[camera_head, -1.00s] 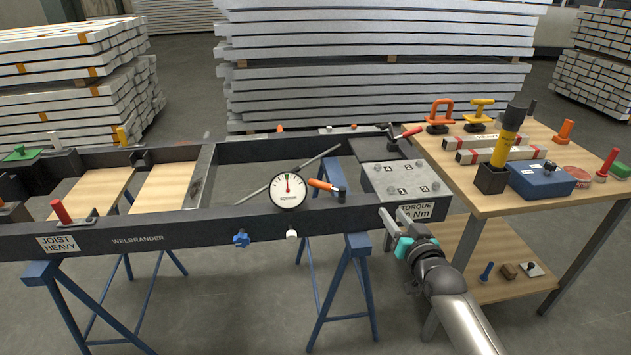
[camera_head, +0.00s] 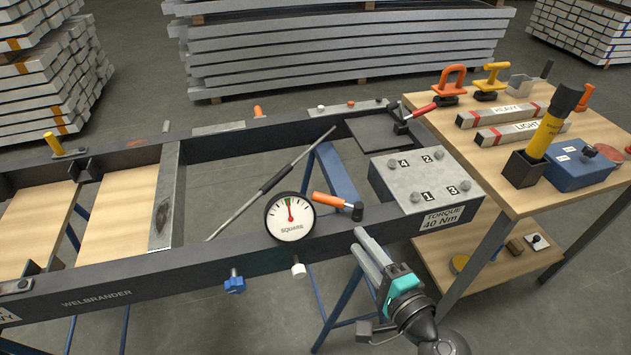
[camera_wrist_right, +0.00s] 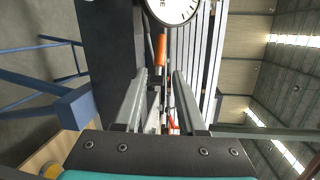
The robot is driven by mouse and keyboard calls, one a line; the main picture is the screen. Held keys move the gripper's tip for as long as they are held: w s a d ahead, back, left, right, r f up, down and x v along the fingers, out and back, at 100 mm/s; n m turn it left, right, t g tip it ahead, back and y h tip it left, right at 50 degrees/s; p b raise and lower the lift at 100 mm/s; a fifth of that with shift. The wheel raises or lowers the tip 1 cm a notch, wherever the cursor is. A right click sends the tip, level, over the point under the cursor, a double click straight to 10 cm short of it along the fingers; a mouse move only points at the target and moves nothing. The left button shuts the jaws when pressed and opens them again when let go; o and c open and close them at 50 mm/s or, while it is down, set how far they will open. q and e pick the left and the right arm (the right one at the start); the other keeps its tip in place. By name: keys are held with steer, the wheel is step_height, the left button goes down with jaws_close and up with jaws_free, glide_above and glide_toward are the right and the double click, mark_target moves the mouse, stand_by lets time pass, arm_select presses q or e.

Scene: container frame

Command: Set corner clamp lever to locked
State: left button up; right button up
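The corner clamp (camera_head: 401,127) is a dark fitting at the frame's far right corner. Its lever (camera_head: 421,111) has a red handle slanting up to the right, towards the workbench. I cannot tell its lock state. My right gripper (camera_head: 358,241) is in front of the frame's near rail, well short of the clamp, with the torque block between them. In the right wrist view the two fingers (camera_wrist_right: 160,88) stand apart with nothing gripped. Small red parts show beyond them, too small to identify. My left gripper is not in view.
The wooden workbench (camera_head: 505,180) at right holds bars, a blue box (camera_head: 577,169), a yellow-and-black tool (camera_head: 556,125) and orange and yellow handled items.

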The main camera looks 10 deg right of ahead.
steer(key=p, duration=0.2)
glide_toward(330, 204)
steer(key=w, duration=0.2)
steer(key=x, duration=0.8)
steer(key=shift+a+f+b, duration=0.15)
steer(key=shift+a+b, duration=0.1)
steer(key=shift+b, duration=0.05)
steer(key=shift+w+a+f, duration=0.1)
steer(key=shift+w, duration=0.5)
jaws_close()
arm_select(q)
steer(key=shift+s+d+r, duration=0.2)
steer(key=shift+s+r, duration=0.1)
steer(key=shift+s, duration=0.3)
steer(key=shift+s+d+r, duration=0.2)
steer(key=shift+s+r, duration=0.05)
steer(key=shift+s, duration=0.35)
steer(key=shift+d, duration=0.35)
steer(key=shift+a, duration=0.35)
